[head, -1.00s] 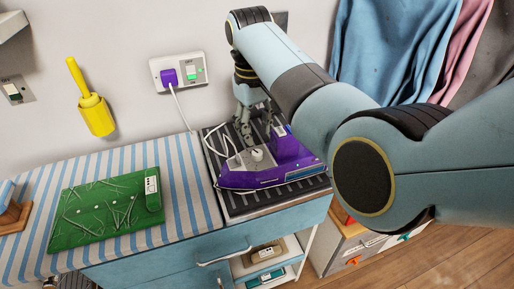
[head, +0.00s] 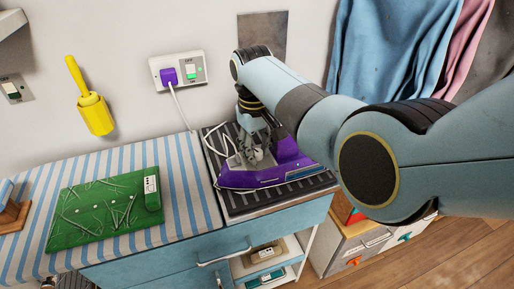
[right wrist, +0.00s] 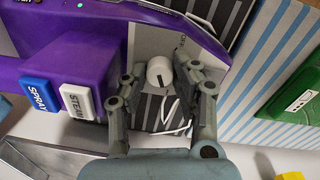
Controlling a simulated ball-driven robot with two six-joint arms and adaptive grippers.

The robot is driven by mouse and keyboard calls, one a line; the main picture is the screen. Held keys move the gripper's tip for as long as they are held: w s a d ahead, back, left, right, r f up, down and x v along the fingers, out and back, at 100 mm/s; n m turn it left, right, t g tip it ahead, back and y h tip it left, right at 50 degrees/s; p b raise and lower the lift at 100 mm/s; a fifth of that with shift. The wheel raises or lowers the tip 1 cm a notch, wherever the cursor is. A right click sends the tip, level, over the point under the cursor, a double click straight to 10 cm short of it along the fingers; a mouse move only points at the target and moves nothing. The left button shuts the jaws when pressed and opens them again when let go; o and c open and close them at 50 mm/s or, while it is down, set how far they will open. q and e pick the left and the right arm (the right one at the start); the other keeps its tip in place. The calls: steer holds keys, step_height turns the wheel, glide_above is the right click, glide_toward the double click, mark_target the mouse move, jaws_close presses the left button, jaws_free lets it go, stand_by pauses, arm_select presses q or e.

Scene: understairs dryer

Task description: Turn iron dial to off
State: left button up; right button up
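The purple iron (head: 292,160) lies on a dark ribbed mat on the counter. Its white round dial (right wrist: 160,72) has a dark pointer mark and sits on a grey panel of the iron. My right gripper (right wrist: 163,66) reaches down over the iron, with one finger on each side of the dial. The fingers are open, with a small gap visible beside the dial; contact is hard to judge. In the head view the right gripper (head: 256,153) partly hides the dial. My left gripper is not in view.
Blue SPRAY (right wrist: 40,94) and white STEAM (right wrist: 77,101) buttons are on the iron near the left finger. A wall socket (head: 179,72) holds a purple plug with a white cord. A green board (head: 105,211) lies left on the striped cover. Cloths hang at right.

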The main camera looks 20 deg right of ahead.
jaws_close()
steer(key=shift+r+n+p, duration=0.15)
steer(key=shift+n+p, duration=0.7)
steer(key=shift+n, duration=0.05)
steer(key=n+p, duration=0.1)
steer(key=n, duration=0.1)
steer(key=shift+n+p, duration=0.3)
steer(key=shift+p, duration=0.1)
steer(key=n+p, duration=0.2)
steer(key=n, duration=0.3)
steer(key=n+p, duration=0.1)
steer(key=n, duration=0.4)
steer(key=shift+n+y, duration=0.3)
steer(key=shift+n, duration=0.1)
steer(key=n+p, duration=0.1)
steer(key=n, duration=0.5)
steer(key=shift+d, duration=0.1)
steer(key=shift+n, duration=0.3)
steer(key=o, duration=0.7)
jaws_free()
